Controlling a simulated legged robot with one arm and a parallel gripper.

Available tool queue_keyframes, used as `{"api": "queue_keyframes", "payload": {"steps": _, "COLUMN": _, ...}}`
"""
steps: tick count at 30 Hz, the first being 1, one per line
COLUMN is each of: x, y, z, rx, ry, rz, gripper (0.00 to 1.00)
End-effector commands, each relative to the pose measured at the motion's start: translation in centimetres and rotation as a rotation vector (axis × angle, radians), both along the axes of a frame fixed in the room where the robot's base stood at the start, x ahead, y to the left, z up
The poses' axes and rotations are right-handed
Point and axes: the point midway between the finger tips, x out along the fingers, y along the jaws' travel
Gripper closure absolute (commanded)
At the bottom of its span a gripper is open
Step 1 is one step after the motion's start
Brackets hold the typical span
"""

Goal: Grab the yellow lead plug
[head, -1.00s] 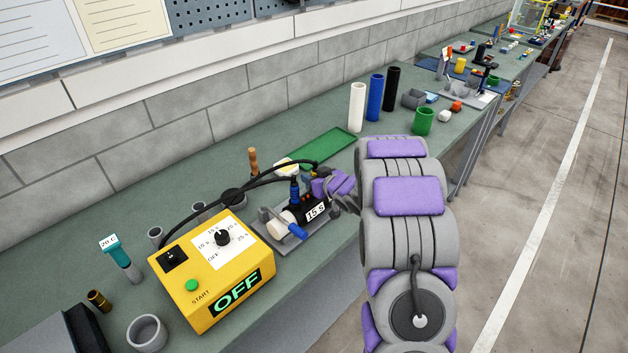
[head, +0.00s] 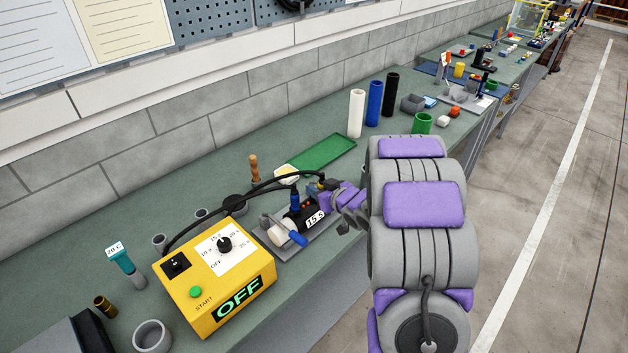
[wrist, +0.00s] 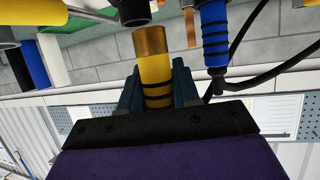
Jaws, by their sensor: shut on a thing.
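In the wrist view the yellow lead plug (wrist: 154,72), with two dark bands and a brass end, sits between the two blue-grey fingers of my gripper (wrist: 156,88). The gripper is shut on it. The brass end points toward a dark round part, and I cannot tell whether they touch. In the head view my gripper (head: 326,187) is at the right end of the black unit marked 15 S (head: 312,216), and the plug is mostly hidden. A blue lead plug (wrist: 215,40) stands beside it, also seen upright in the head view (head: 295,201).
A yellow control box (head: 205,285) reading OFF stands at the front left, with black leads running toward the unit. A green tray (head: 325,150) lies behind.

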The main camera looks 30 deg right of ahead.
Motion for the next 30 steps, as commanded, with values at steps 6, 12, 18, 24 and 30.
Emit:
{"api": "queue_keyframes", "payload": {"steps": 6, "x": -4.2, "y": 0.6, "z": 0.6, "rx": 0.001, "ry": 0.0, "rz": -0.004, "gripper": 1.0}}
{"api": "queue_keyframes", "payload": {"steps": 12, "x": -6.9, "y": 1.0, "z": 0.5, "rx": 0.002, "ry": -0.001, "rz": -0.003, "gripper": 1.0}}
{"api": "queue_keyframes", "payload": {"steps": 18, "x": -7.2, "y": 1.0, "z": 0.3, "rx": 0.013, "ry": 0.0, "rz": -0.01, "gripper": 1.0}}
{"api": "queue_keyframes", "payload": {"steps": 24, "x": -7.9, "y": 1.1, "z": 0.4, "rx": 0.017, "ry": 0.0, "rz": -0.009, "gripper": 1.0}}
{"api": "queue_keyframes", "payload": {"steps": 30, "x": -8.7, "y": 1.3, "z": 0.5, "rx": 0.01, "ry": -0.001, "rz": -0.006, "gripper": 1.0}}
